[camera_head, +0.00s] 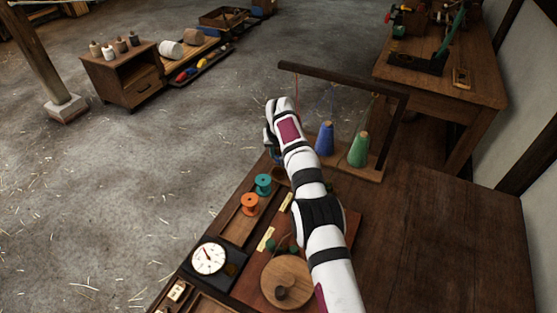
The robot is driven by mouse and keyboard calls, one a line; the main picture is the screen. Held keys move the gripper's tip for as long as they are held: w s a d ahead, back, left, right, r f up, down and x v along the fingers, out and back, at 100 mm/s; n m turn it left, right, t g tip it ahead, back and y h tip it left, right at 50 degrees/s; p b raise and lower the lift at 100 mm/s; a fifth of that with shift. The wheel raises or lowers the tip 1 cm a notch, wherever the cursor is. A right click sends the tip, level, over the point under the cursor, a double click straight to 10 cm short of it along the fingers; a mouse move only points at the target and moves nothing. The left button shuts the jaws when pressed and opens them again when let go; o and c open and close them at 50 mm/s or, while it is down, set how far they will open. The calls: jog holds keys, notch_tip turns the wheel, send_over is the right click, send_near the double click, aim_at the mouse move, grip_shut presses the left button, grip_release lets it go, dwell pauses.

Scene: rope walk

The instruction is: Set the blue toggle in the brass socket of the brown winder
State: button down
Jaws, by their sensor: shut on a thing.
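My white arm reaches from the bottom right up over the bench. My gripper (271,139) is at its far end, beyond the row of spools, with its fingers largely hidden by the wrist. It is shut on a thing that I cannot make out. A small bit of blue (277,156) shows just under the wrist; I cannot tell whether it is the blue toggle or a spool. I cannot single out the brown winder or its brass socket. A round wooden disc with a dark knob (287,281) sits at the near end of the bench, left of my arm.
An orange spool (250,203) and a teal spool (263,184) stand left of my arm. A white dial (209,259) is nearer. A blue cone (325,139) and a green cone (359,150) stand under a dark wooden frame (345,79). The bench's right part (440,240) is clear.

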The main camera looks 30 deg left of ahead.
jog(key=shift+r, duration=1.55)
